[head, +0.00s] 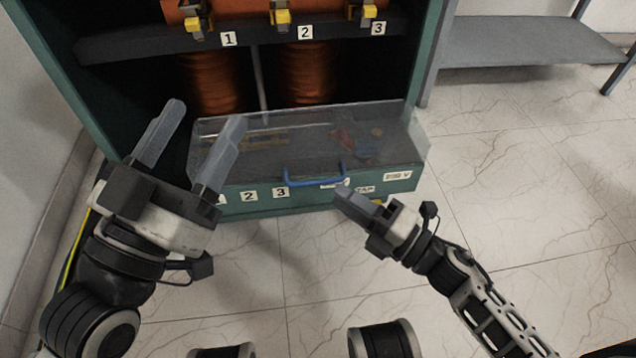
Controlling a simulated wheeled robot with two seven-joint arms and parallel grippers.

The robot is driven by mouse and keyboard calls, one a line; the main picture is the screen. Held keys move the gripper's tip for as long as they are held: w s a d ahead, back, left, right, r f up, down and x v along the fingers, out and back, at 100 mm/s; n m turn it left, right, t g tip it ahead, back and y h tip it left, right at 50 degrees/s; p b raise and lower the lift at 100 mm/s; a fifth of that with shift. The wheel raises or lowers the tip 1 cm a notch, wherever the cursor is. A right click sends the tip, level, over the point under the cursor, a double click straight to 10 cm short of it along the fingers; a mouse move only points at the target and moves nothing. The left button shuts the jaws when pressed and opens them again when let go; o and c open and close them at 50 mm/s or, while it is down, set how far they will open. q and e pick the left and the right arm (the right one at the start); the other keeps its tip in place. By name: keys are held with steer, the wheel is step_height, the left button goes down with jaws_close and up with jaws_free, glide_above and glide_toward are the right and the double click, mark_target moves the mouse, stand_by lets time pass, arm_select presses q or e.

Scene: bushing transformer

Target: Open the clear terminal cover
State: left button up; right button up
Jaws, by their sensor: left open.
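The clear terminal cover (262,152) is a see-through box lid over the low front part of the green cabinet. It appears to be down. A blue handle (315,176) sits at its front edge, right of the middle. My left gripper (206,115) is open and empty, its fingers pointing up the picture; one finger overlaps the left end of the cover in view. Whether it touches the cover cannot be told. My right gripper (344,196) is just below and right of the handle, apart from it in the picture. Its fingers show nearly edge-on, so their gap is unclear.
The green cabinet (428,60) holds copper coils (306,75) and a dark shelf with yellow clamps (283,17) and number labels. Numbered labels also line the front below the cover. A grey metal bench (535,42) stands at right. The tiled floor at right is clear.

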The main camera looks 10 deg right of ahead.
mark_target(318, 180)
steer(key=x, duration=0.6)
steer(key=shift+w+a+b, duration=0.1)
steer(key=shift+w+b, duration=0.1)
steer(key=shift+b, duration=0.2)
arm_select(q)
steer(key=shift+s+r+m+t+h, duration=0.15)
steer(key=shift+r+m+t+h, duration=0.15)
steer(key=shift+r+m+h, duration=0.55)
steer(key=shift+r, duration=0.1)
arm_select(e)
jaws_close()
